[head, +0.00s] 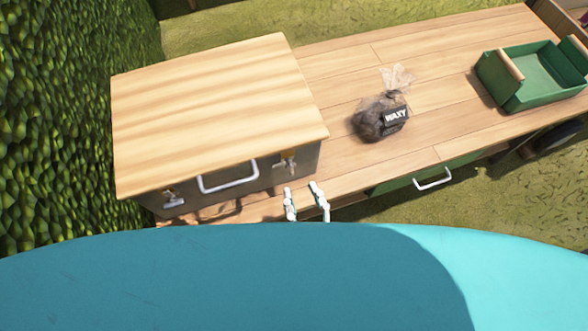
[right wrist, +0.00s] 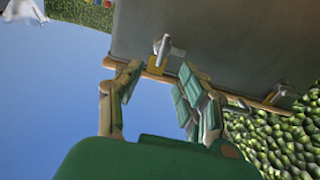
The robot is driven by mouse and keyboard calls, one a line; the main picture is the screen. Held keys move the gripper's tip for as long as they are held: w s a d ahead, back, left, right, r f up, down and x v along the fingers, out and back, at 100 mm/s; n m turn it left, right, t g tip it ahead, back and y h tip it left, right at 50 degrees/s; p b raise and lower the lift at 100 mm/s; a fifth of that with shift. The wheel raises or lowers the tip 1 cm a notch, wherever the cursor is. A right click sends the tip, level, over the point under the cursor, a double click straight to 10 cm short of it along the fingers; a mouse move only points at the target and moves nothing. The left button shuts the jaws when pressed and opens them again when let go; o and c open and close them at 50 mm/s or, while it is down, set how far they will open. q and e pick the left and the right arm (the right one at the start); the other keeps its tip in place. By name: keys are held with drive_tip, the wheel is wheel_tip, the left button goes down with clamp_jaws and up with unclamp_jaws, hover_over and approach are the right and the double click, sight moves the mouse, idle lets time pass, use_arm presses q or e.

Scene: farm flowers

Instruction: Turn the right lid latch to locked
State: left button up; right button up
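The right lid latch (head: 288,162) is a small metal lever on the dark front of a wooden-lidded box (head: 215,105), right of the white handle (head: 230,177). In the right wrist view the right latch (right wrist: 165,50) has a grey lever on a yellow plate beside the lid edge. I cannot tell its locked or unlocked position. My right gripper (head: 306,189) is just in front of and below it, apart from it. In the right wrist view its fingers (right wrist: 155,85) are spread and empty. My left gripper is not in view.
The left latch (head: 172,198) is on the same box front. A bag marked WAXY (head: 383,118) and a green tray (head: 530,77) sit on the wooden bench (head: 435,55). A green drawer with a white handle (head: 433,179) is below. A hedge (head: 60,110) stands left.

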sight(292, 169)
drive_tip(key=x, duration=0.5)
drive_tip(key=shift+w+a, duration=0.1)
drive_tip(key=shift+w, duration=0.1)
clamp_jaws()
